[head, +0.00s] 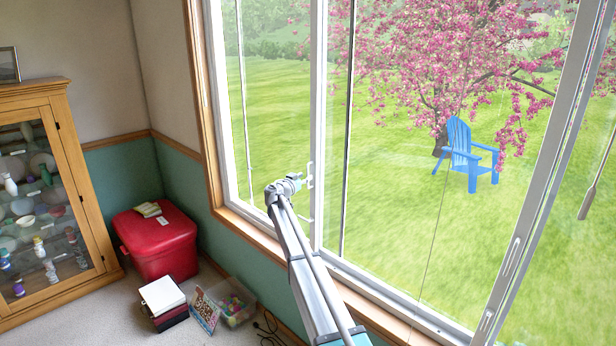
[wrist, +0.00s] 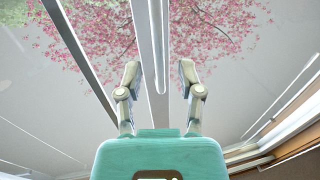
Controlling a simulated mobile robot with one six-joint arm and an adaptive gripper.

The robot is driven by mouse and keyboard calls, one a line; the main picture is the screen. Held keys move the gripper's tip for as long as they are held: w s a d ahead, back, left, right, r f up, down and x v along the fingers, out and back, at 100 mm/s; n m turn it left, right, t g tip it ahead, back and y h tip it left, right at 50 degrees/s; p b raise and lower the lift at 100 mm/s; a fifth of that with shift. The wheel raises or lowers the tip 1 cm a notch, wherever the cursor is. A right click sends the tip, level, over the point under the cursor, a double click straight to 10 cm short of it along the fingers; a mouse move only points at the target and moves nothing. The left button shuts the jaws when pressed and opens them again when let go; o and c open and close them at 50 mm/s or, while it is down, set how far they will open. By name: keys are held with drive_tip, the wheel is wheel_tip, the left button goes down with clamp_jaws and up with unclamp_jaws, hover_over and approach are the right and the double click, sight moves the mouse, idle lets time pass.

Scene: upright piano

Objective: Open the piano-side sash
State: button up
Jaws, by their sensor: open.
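The window has white-framed sashes. A sash stile (head: 318,120) stands in the middle of the head view, with a small pale pull handle (head: 311,176) on it. My gripper (head: 302,181) is right by that handle. In the wrist view, my gripper (wrist: 159,74) is open, one finger on each side of a white upright bar handle (wrist: 160,45). The fingers look apart from the bar, and its depth between them is hard to judge. A second stile (head: 548,190) with a long pull (head: 512,257) stands at the right. No piano is in view.
A red chest (head: 157,243) stands in the corner below the window, near a wood display cabinet (head: 55,190). A white box (head: 162,295) and a clear bin (head: 232,303) sit on the floor. The wooden sill (head: 262,240) runs beneath my arm.

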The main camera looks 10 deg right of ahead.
drive_tip(key=shift+x, duration=1.5)
clamp_jaws()
